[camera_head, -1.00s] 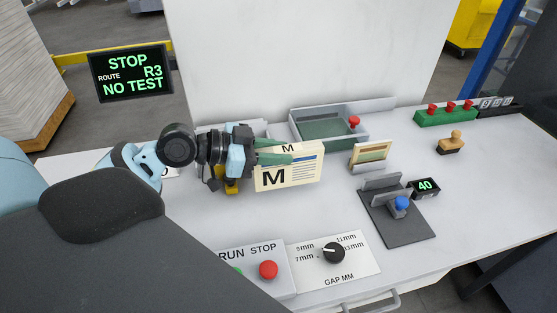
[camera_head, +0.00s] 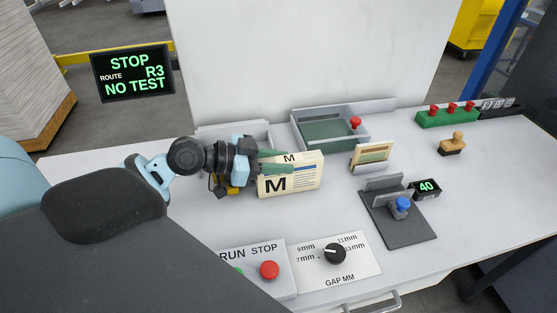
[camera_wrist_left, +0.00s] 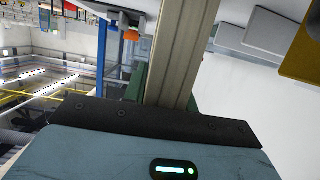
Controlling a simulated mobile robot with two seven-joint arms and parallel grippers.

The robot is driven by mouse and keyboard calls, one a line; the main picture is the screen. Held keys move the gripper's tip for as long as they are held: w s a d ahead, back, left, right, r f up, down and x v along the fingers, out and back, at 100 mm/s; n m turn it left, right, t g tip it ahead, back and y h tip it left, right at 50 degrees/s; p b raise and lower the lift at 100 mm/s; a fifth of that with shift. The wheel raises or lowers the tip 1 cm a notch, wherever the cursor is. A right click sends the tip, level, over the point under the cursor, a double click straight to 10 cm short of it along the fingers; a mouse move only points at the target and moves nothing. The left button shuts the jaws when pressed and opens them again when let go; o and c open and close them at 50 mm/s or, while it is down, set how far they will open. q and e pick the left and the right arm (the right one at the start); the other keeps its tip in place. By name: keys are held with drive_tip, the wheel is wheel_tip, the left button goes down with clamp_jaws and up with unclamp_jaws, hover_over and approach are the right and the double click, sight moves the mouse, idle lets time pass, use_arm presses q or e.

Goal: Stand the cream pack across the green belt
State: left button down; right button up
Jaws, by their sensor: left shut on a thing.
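In the left wrist view, the pack shows as a beige strip (camera_wrist_left: 184,55) running away from the palm. The green belt (camera_head: 327,129) lies in a grey-walled frame behind and right of the pack. The pack is apart from the belt, in front of it. My right gripper is not in view.
A dark plate with a grey fixture and blue knob (camera_head: 402,204) is at front right. The RUN/STOP panel (camera_head: 268,270) and gap dial (camera_head: 335,254) are at the front.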

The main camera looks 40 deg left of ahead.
use_arm(q)
drive_tip(key=c, duration=1.2)
unclamp_jaws()
drive_tip(key=shift+c, duration=0.2)
drive_tip(key=shift+o, duration=0.6)
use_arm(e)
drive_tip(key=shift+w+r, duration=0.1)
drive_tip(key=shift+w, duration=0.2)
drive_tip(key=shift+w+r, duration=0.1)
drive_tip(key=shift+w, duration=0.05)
use_arm(q)
drive_tip(key=shift+r, duration=0.2)
drive_tip(key=shift+s+a+f, duration=0.1)
drive_tip(key=shift+s+a, duration=0.15)
drive_tip(key=shift+a, duration=0.05)
drive_tip(key=b+v, duration=0.1)
drive_tip(key=v, duration=0.8)
drive_tip(key=shift+s, duration=0.25)
drive_tip(key=shift+o, duration=0.4)
drive_tip(key=shift+v, duration=0.95)
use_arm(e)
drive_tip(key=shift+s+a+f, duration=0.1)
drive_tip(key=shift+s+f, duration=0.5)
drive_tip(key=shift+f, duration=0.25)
